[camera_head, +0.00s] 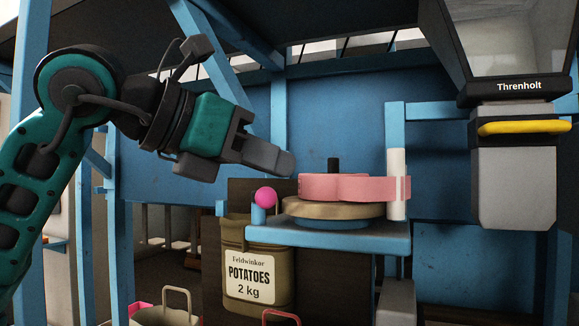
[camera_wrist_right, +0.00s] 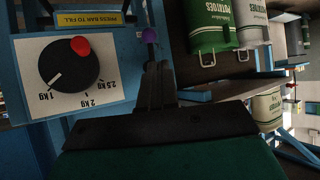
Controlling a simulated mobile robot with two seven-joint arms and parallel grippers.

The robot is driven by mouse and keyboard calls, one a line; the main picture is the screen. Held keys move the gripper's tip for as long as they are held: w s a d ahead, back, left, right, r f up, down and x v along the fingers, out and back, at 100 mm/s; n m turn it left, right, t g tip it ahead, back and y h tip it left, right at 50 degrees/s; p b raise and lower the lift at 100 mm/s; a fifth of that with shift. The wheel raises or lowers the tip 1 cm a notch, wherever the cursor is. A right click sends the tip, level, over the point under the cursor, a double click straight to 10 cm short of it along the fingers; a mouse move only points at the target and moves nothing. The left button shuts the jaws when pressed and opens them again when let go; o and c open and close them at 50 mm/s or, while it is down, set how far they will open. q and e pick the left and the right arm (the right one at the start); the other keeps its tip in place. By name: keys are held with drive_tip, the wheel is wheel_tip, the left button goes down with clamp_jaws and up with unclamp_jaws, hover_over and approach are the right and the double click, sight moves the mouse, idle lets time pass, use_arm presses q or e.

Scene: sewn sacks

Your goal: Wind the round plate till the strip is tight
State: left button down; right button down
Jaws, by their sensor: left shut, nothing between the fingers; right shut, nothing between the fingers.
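The round plate (camera_head: 305,208) is a tan disc lying flat on a small blue shelf. A wide pink strip (camera_head: 340,187) lies coiled on it around a black peg (camera_head: 333,165). The strip's right end passes a white upright roller (camera_head: 397,180). I cannot tell how tight the strip is. My left gripper (camera_head: 290,164) is shut and empty, its tips just left of and slightly above the coil. I cannot tell whether they touch it. My right gripper (camera_wrist_right: 157,70) is shut and empty in the right wrist view, beside a dial panel.
A pink ball (camera_head: 265,197) on a blue post stands at the shelf's left edge. A potato sack (camera_head: 250,262) hangs below. A hopper with a yellow bar (camera_head: 525,127) is at right. A black dial (camera_wrist_right: 68,70) with a red knob is near my right gripper.

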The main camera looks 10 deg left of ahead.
sight(360, 185)
use_arm(q)
drive_tip(key=x, duration=0.7)
drive_tip(key=r+p+x, duration=0.1)
drive_tip(key=x, duration=0.3)
drive_tip(key=shift+w+d, duration=0.45)
use_arm(e)
drive_tip(key=shift+s+d, duration=0.3)
drive_tip(key=shift+d, duration=0.05)
use_arm(q)
drive_tip(key=shift+d, duration=0.15)
use_arm(e)
drive_tip(key=shift+w+a, duration=0.1)
drive_tip(key=shift+w, duration=0.05)
use_arm(q)
drive_tip(key=shift+d+n+t+y, duration=0.1)
drive_tip(key=shift+n+t+y, duration=0.3)
drive_tip(key=shift+d, duration=0.1)
use_arm(e)
drive_tip(key=shift+w+a+r, duration=0.15)
drive_tip(key=shift+w+a, duration=0.15)
drive_tip(key=shift+w, duration=0.05)
